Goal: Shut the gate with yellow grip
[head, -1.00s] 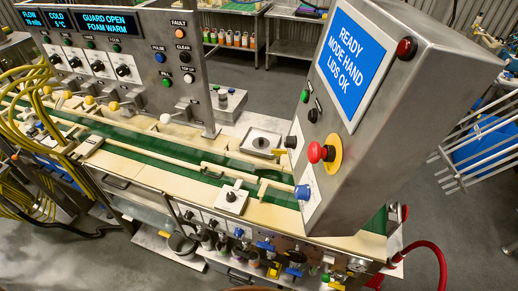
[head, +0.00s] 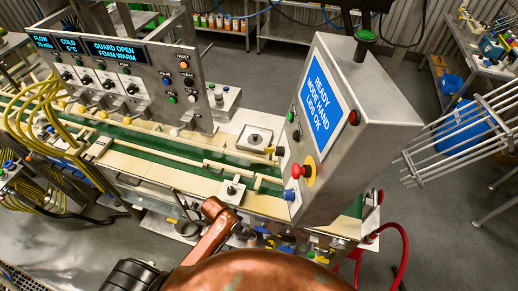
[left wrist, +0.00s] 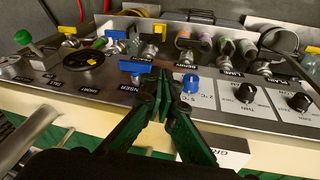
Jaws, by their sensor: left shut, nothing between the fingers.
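My left gripper (left wrist: 164,82) is shut and empty in the left wrist view. Its dark green fingers meet just before the valve panel, between a blue bar handle (left wrist: 135,66) and a blue knob (left wrist: 191,83); touching cannot be told. A yellow bar handle (left wrist: 159,31) sits on a valve behind the fingertips, apart from them. In the head view a small yellow piece (head: 269,150) sticks out beside the screen box above the belt. I cannot tell which yellow part is the gate's grip. In the head view my copper arm hides part of the front panel. My right gripper is not seen.
The screen box (head: 330,130) with a red stop button (head: 298,171) stands to the right of the belt (head: 150,143). A red hose (head: 404,245) hangs at the right.

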